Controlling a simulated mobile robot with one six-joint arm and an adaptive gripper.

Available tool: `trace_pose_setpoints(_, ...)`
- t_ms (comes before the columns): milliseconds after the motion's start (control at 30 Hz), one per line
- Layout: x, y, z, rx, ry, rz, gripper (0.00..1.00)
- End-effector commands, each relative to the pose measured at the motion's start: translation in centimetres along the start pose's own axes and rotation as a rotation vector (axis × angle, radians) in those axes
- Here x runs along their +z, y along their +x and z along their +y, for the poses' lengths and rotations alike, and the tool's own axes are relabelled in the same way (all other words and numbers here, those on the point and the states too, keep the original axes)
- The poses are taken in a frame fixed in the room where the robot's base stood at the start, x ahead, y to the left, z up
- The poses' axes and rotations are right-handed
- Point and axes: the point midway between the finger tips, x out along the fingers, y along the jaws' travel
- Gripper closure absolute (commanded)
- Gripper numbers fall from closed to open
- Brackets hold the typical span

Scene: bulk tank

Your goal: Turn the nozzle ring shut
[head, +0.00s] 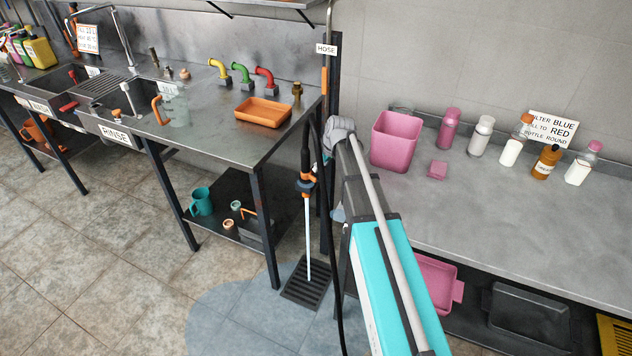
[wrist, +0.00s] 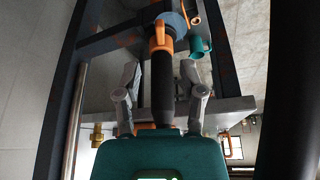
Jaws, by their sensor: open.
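The hose nozzle (head: 309,163) hangs upright beside the sink table's right end, with a black grip, a blue band and orange parts that seem to be its ring (head: 306,187). A white stream (head: 307,240) runs straight down from it to the floor grate. In the wrist view the black grip (wrist: 162,90) lies between the fingers of my gripper (wrist: 160,74), with gaps on both sides. The orange part (wrist: 160,38) is just beyond the fingertips. My gripper is open and holds nothing.
A drain grate (head: 306,284) sits in a bluish wet patch (head: 235,310). The sink table (head: 235,150) stands left, with an orange tray (head: 263,112) on top and a teal mug (head: 201,201) on its shelf. A grey counter (head: 480,215) is right. A black hose (head: 337,270) hangs close by.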

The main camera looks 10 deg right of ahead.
Motion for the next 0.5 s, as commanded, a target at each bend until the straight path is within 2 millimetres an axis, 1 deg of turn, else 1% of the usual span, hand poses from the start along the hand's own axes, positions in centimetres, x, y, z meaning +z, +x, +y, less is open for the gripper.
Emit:
trace_pose_setpoints(33,0.1,0.8,0.1,0.0,0.0,0.0,0.49)
trace_pose_setpoints(500,0.1,4.7,0.1,0.001,0.001,0.0,0.49)
